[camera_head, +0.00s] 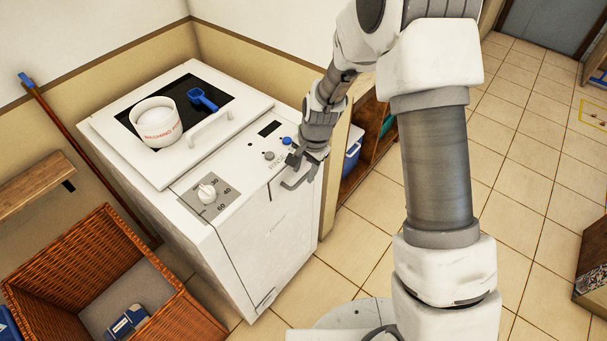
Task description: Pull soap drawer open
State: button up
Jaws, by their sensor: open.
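A white washing machine (255,240) stands against the wall on the left. A drawer front with a grey bar handle (299,181) is at the upper right of its front face, and the drawer looks closed. My gripper (293,162) is at the machine's top front edge, right by this handle. Its jaws are open, and I cannot tell whether they touch the handle or surround it.
A dial (207,192) and small knobs sit on the panel. A washing powder tub (156,128) and blue scoop (203,98) rest on the lid. A wicker basket (60,250) stands left, and a wooden shelf (370,125) right. Tiled floor (535,150) is free.

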jog(key=shift+w+a+f, duration=0.15)
jog(key=shift+a+f, duration=0.05)
jog(key=shift+f, duration=0.85)
grip_shut()
dwell(0.7)
